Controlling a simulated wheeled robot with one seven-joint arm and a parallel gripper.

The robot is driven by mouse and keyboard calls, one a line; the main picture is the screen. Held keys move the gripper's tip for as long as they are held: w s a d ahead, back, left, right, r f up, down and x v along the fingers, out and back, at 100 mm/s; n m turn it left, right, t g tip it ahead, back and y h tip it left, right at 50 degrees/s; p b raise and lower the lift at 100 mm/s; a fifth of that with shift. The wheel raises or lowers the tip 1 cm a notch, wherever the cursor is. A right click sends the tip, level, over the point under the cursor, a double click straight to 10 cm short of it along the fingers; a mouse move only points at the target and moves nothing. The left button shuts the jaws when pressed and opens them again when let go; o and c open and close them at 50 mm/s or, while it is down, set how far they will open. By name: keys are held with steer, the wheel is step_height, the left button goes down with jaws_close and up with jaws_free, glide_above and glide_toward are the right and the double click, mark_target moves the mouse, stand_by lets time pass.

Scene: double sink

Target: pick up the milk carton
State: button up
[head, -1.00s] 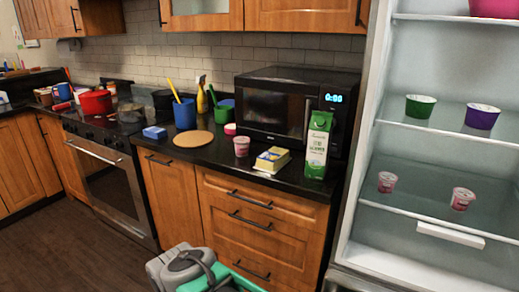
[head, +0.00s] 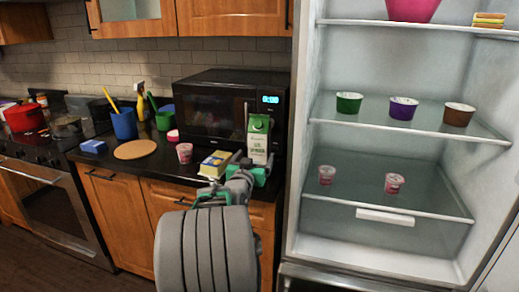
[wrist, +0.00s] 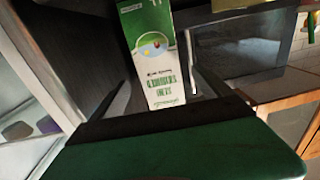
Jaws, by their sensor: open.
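The milk carton (head: 258,138) is green and white and stands upright on the dark counter, in front of the microwave's right side. In the wrist view the carton (wrist: 154,58) shows upside down, between the two fingers. My gripper (head: 257,160) is at the carton's front, partly covering its lower part in the head view. In the wrist view my gripper (wrist: 160,85) is open, with a finger on either side of the carton and a gap beside it. I cannot tell how far the fingertips reach along its sides.
A black microwave (head: 215,110) stands close behind the carton. A yellow butter box (head: 215,163) and a pink yogurt cup (head: 184,152) are to its left. The open fridge (head: 300,200) with several cups stands close on the right.

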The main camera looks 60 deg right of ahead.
mark_target(260, 148)
steer(key=x, duration=0.3)
steer(key=p+x, duration=0.1)
steer(key=x, duration=0.3)
steer(key=shift+f, duration=0.2)
jaws_close()
steer(key=shift+r, duration=0.25)
stand_by(0.5)
